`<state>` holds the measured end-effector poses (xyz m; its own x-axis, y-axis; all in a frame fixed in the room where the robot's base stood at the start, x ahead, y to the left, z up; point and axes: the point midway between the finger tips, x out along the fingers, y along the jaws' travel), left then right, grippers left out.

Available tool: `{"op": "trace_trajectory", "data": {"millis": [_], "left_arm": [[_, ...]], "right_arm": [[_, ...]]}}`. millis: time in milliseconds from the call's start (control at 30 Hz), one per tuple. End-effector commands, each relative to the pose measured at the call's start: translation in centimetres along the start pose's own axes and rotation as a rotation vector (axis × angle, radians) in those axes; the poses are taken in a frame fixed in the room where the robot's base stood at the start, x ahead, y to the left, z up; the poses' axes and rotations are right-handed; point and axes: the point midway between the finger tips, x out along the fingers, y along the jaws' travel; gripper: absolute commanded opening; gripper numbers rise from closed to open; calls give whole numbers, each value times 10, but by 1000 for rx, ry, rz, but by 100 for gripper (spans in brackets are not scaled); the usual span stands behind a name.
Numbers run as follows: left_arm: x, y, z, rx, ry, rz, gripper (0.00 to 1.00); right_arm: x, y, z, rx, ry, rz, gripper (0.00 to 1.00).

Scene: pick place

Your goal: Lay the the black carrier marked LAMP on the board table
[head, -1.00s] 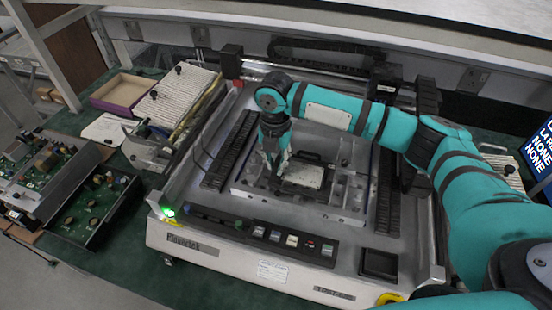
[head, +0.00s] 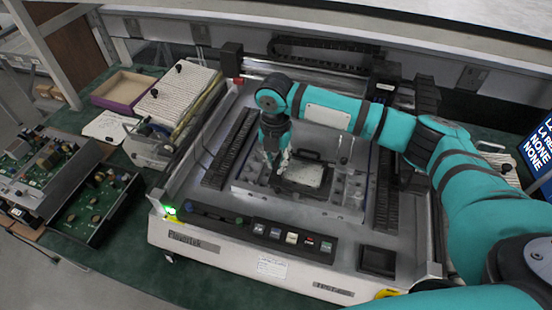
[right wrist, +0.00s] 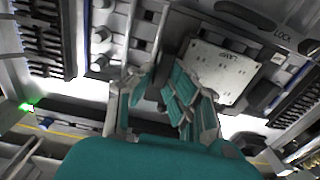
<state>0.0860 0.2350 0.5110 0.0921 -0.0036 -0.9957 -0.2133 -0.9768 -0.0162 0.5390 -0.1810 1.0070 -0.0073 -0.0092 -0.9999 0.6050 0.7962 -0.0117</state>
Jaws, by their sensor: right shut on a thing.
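The black carrier marked LAMP (head: 303,175) has a pale plate on top and sits in the grey fixture in the middle of the machine. In the right wrist view its plate (right wrist: 222,70) shows the word LAMP upside down. My right gripper (head: 275,158) is at the carrier's left side, fingers pointing down. In the right wrist view the gripper (right wrist: 166,82) is shut on the carrier's dark edge; the exact contact is partly hidden by the fingers. I cannot tell for sure which surface is the board table. My left gripper is not in view.
The machine's front panel (head: 290,238) has several buttons and a green light at its left corner. Circuit boards (head: 98,205), a purple-sided tray (head: 122,90) and a ribbed panel (head: 178,92) lie to the left. A gantry rail and cable chain (head: 330,50) cross behind.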

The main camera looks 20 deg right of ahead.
Motion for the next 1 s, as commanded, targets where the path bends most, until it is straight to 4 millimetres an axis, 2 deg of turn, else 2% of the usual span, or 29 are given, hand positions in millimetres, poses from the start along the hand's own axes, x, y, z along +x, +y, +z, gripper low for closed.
{"op": "trace_trajectory", "data": {"millis": [567,1000], "left_arm": [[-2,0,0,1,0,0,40],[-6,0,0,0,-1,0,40]], "right_arm": [[0,0,0,0,0,0,0],[7,0,1,0,-1,0,0]]}}
